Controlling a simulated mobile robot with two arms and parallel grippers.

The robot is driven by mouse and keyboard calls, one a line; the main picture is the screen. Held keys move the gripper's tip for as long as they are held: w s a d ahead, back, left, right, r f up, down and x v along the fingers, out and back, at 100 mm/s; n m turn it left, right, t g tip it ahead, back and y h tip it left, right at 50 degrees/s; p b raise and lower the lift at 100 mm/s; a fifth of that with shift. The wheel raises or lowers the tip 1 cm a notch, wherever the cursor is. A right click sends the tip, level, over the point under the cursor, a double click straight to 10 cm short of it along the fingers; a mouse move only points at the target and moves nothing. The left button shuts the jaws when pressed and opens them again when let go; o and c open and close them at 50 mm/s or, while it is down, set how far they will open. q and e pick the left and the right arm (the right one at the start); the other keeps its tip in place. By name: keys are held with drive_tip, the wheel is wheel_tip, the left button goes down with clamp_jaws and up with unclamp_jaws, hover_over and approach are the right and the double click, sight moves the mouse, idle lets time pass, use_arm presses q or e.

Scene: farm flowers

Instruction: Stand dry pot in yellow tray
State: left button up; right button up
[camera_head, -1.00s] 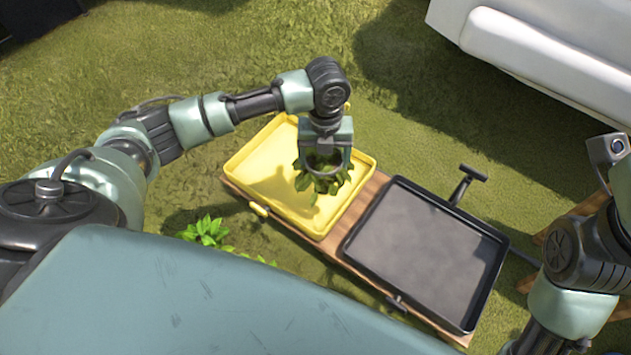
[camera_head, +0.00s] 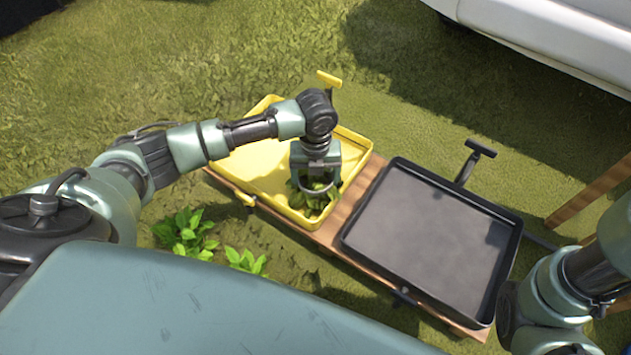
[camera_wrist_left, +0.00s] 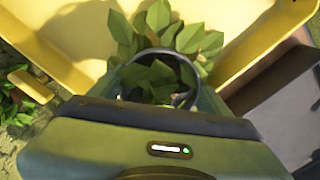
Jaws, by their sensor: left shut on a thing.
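The yellow tray (camera_head: 248,168) sits on a wooden plank left of the dark tray. My left gripper (camera_head: 316,190) is over the right front part of the yellow tray, pointing down, and is shut on a leafy plant (camera_head: 310,203). In the left wrist view the plant's green leaves (camera_wrist_left: 165,35) spread in front of the jaws, with the yellow tray (camera_wrist_left: 240,50) around and below. The plant's pot is hidden under leaves and gripper. I cannot tell whether it touches the tray floor. My right gripper is not in view; only the right arm shows at the lower right.
A dark grey tray (camera_head: 425,235) with handles stands on the wooden plank (camera_head: 345,212), empty. Leafy plants (camera_head: 187,232) are on the ground at the front left. A white vehicle-like body (camera_head: 560,35) is at the upper right. Open grass lies behind the trays.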

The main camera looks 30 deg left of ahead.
use_arm(q)
drive_tip(key=shift+r, duration=0.15)
drive_tip(key=o, duration=1.4)
drive_tip(key=shift+o, duration=0.2)
